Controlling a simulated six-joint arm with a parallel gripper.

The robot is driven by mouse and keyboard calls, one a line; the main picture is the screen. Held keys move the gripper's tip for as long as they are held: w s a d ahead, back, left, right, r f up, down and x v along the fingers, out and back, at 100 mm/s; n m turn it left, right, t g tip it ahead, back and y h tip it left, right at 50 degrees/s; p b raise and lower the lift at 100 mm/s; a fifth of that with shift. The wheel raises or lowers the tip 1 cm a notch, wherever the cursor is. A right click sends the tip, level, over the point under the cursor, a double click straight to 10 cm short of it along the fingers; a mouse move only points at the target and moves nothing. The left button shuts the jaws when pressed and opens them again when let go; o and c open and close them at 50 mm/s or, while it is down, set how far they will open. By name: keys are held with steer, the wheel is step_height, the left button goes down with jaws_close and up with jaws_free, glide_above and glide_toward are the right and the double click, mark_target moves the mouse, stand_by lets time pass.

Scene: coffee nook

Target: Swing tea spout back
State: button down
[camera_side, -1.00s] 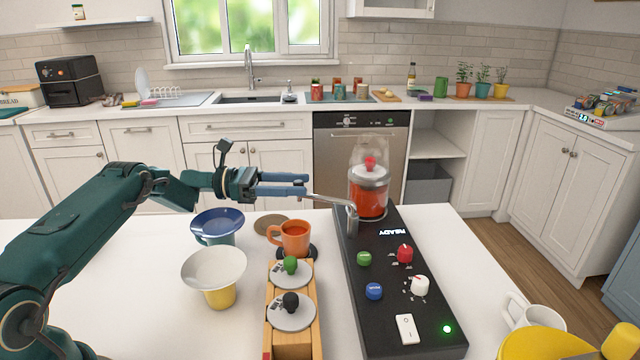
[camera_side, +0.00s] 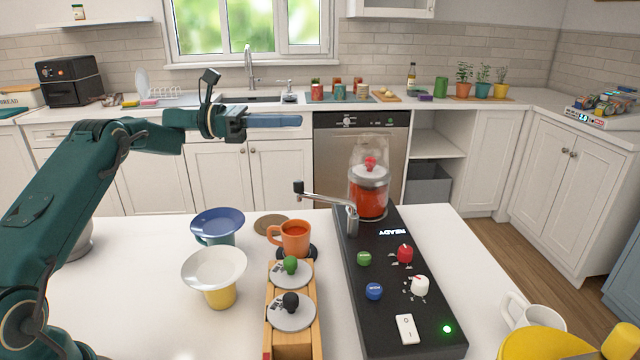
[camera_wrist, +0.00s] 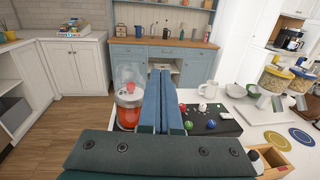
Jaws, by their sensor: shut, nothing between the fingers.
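The metal tea spout (camera_side: 325,197) stands on a short post at the far left edge of the black machine panel (camera_side: 385,290). Its arm points left and slightly away, with a dark block at its free end, behind and above the orange mug (camera_side: 295,238). The mug holds orange-red liquid and sits on a dark round pad. My gripper (camera_side: 298,120) is raised clear above the spout's free end, shut and empty, with its blue fingers pointing right. In the wrist view my gripper (camera_wrist: 160,73) has its fingers together, and the spout cannot be made out.
A glass jar (camera_side: 368,190) of red tea stands beside the spout's post. A blue-rimmed dripper (camera_side: 217,224) and a white dripper on a yellow cup (camera_side: 214,270) stand left of the mug. A wooden stand (camera_side: 292,345) with two lidded tops is in front. The counter's left part is mostly clear.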

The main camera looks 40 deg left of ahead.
mark_target(325, 199)
steer(key=s+d+f+m+g+y, duration=0.5)
steer(key=s+d+m+g+y, duration=0.2)
steer(key=s+d+g+y, duration=0.4)
steer(key=a+r+m+t+y, duration=0.1)
steer(key=a+r+t+y, duration=0.3)
steer(key=r+t+y, duration=0.3)
steer(key=w+a+f, duration=0.2)
steer(key=w+f, duration=0.2)
steer(key=f, duration=0.2)
steer(key=w+a+f+g+y, duration=0.1)
steer(key=w+a+f, duration=0.1)
steer(key=w+f, duration=0.2)
steer(key=shift+w+a+f, duration=0.2)
steer(key=shift+w+f, duration=0.1)
steer(key=shift+f, duration=1.3)
